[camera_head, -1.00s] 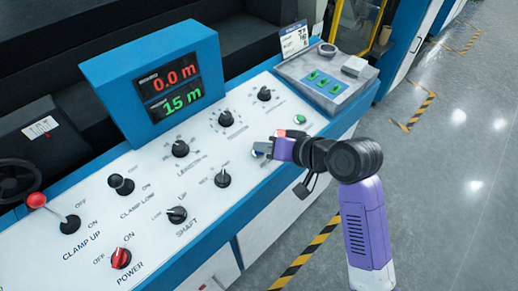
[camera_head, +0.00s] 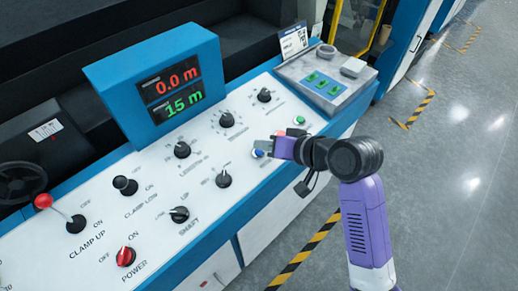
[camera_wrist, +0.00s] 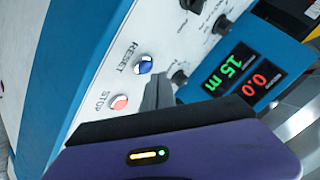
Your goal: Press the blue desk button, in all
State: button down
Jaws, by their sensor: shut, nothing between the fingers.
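The blue button (camera_head: 258,153) sits on the white sloping control panel, near its front edge. In the wrist view the blue button (camera_wrist: 143,66) shows its whole round face beside the word RESET. My gripper (camera_head: 266,147) is shut and empty, with its tips very close to the button's upper right side in the head view. In the wrist view my gripper's grey fingers (camera_wrist: 158,88) are just to the right of the button and do not cover it. I cannot tell whether the fingertips touch the button or the panel.
A red STOP button (camera_wrist: 118,102) is next to the blue one. A green button (camera_head: 299,120) is farther up the panel. Black knobs (camera_head: 223,180) and a blue display box (camera_head: 160,82) reading 0.0 m and 15 m stand left. Open floor lies right.

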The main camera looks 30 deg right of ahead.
jog(key=shift+r, duration=0.1)
jog(key=r+p, duration=0.3)
jog(key=s+r+p, duration=0.1)
jog(key=p, duration=0.1)
jog(key=shift+d+r, duration=0.15)
jog(key=shift+r, duration=0.25)
jog(key=shift+w, duration=0.1)
dwell(0.5)
jog(key=w+d+r+t+h, duration=0.2)
jog(key=w+d+r+t, duration=0.1)
jog(key=d+r, duration=0.15)
jog(key=s+d+t+h, duration=0.1)
jog(key=s+t+h, duration=0.25)
jog(key=s, duration=0.35)
jog(key=s+a+f+n+g+b, duration=0.1)
jog(key=s+a+f+n, duration=0.1)
jog(key=s, duration=1.2)
jog(key=s+a+f+n+g+y+b, duration=0.1)
jog(key=s+a+f, duration=0.3)
jog(key=s, duration=1.1)
jog(key=shift+s+f+n+b, duration=0.15)
jog(key=shift+s+n+b, duration=0.05)
jog(key=shift+n+b, duration=0.4)
